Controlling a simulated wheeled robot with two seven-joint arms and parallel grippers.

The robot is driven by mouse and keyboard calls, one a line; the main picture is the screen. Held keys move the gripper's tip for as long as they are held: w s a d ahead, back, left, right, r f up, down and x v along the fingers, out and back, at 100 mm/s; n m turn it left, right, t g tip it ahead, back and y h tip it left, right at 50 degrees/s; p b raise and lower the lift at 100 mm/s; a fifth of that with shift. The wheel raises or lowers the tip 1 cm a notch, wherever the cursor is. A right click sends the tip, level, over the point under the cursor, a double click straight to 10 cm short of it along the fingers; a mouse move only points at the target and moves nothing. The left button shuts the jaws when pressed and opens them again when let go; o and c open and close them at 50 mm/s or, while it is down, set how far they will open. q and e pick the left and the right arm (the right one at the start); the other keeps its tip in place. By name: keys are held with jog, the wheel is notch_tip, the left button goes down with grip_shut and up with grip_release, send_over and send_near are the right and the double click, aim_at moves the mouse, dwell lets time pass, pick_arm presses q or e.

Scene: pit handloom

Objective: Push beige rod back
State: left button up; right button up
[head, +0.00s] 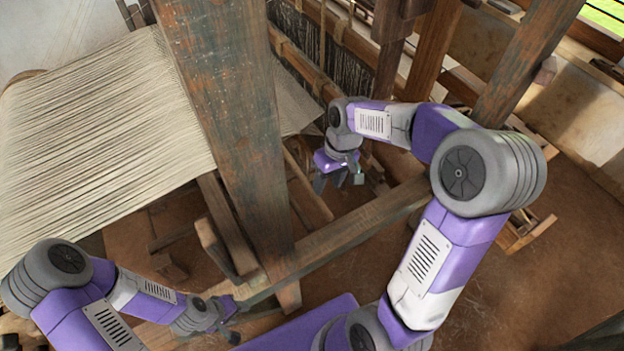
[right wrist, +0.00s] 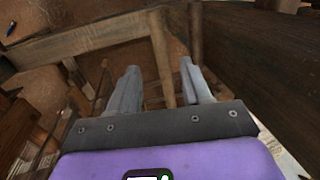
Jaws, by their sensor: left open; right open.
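A light tan rod (head: 303,66) runs beside the dark heddle threads at the top middle of the head view, partly behind the big upright post. A second tan rod lies close by, and I cannot tell for sure which is the beige rod. My right gripper (head: 340,181) is open and empty, pointing down near the loom frame below these rods. In the right wrist view its two grey fingers (right wrist: 158,68) are spread, with wooden bars beyond and nothing between them in contact. My left gripper (head: 232,326) is low at the bottom left of the post, open and empty.
A thick weathered post (head: 225,120) stands in front of the loom. A sheet of pale warp threads (head: 95,125) stretches to the left. A wooden beam (head: 365,215) crosses below my right gripper. Brown earth floor (head: 480,290) is free at the lower right.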

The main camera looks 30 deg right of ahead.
aim_at(321, 203)
jog(key=f, duration=0.2)
jog(key=a+f, duration=0.1)
jog(key=f, duration=0.4)
jog(key=shift+s+a+f, duration=0.15)
jog(key=shift+s+a, duration=0.05)
jog(key=shift+a, duration=0.05)
jog(key=shift+c, duration=0.2)
grip_shut()
jog(key=shift+a, duration=0.1)
